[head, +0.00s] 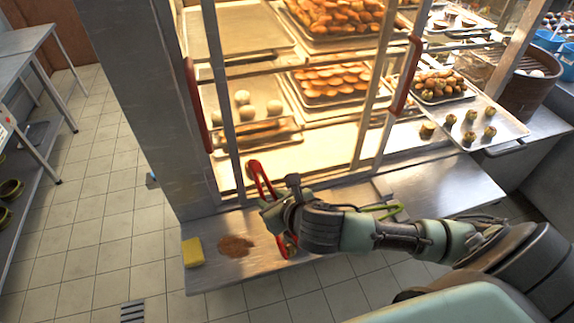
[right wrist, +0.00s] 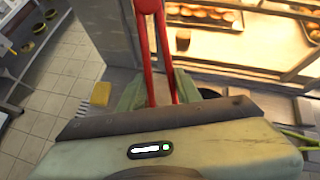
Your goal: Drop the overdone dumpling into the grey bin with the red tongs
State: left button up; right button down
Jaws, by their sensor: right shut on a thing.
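My right gripper (head: 270,205) is shut on the red tongs (head: 258,178) above the metal counter in front of the lit cabinet. The tongs' two red arms (right wrist: 153,50) also run up from between my green fingers (right wrist: 158,95) in the right wrist view. I cannot pick out an overdone dumpling or a grey bin for certain. My left gripper is out of view.
The cabinet (head: 225,140) holds trays of browned pieces and pale buns (head: 273,108). A yellow sponge (head: 193,252) and a brown smear (head: 236,246) are on the counter (head: 215,275). A tray (head: 508,125) of small dumplings juts out at right.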

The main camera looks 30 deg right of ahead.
jog(key=w+d+f+p, duration=0.1)
jog(key=w+d+f, duration=0.3)
jog(key=w+d, duration=0.7)
jog(key=shift+w+f+m, duration=0.2)
jog(key=shift+f+m, duration=0.1)
jog(key=shift+f, duration=0.2)
notch_tip(320, 180, down, 9)
jog(key=b, duration=1)
jog(key=c, duration=1.4)
grip_release()
jog(key=shift+s, duration=0.1)
